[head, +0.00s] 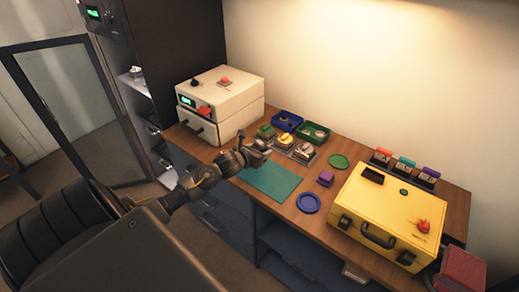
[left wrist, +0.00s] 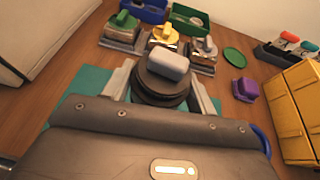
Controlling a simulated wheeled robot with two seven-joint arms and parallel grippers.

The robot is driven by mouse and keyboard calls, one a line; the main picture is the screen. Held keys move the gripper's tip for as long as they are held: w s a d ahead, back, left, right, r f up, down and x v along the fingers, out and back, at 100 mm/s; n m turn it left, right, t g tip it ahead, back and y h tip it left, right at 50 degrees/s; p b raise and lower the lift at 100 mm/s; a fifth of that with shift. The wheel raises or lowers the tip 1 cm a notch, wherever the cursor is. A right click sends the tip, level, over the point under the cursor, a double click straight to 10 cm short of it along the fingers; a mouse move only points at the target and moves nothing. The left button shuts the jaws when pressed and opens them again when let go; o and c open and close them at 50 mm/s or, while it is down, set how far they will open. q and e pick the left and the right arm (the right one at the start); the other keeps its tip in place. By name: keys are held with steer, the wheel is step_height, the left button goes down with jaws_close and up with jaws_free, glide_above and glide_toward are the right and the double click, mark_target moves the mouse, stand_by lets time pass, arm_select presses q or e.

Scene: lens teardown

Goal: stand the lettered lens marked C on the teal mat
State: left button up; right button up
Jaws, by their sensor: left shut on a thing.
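The teal mat (head: 272,182) lies flat on the wooden bench near its front edge. My left gripper (head: 258,153) is above the mat's back left part. In the left wrist view its fingers (left wrist: 160,92) are shut on a dark round lens (left wrist: 150,88) with a pale grey block on top. The lens is held between both fingers, with the mat (left wrist: 92,82) showing beyond and to the left. No letter is readable on it, so I cannot tell whether it is C. The underside of the lens is hidden. My right gripper is not in view.
Behind the mat are stands with green (head: 265,131), yellow (head: 286,140) and grey (head: 304,150) knobs, and blue (head: 287,119) and green (head: 313,131) bins. A blue ring dish (head: 308,203), purple block (head: 325,179) and yellow case (head: 392,212) lie right. A white machine (head: 220,103) stands left.

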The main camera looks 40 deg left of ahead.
arm_select(q)
steer(key=shift+f+b, duration=0.6)
step_height(320, 180, down, 4)
steer(key=b, duration=0.2)
steer(key=shift+r+b, duration=0.25)
steer(key=shift+b, duration=0.05)
steer(key=shift+f, duration=0.1)
steer(key=shift+s, duration=0.1)
stand_by(0.4)
steer(key=shift+f+b, duration=0.4)
steer(key=shift+b, duration=0.1)
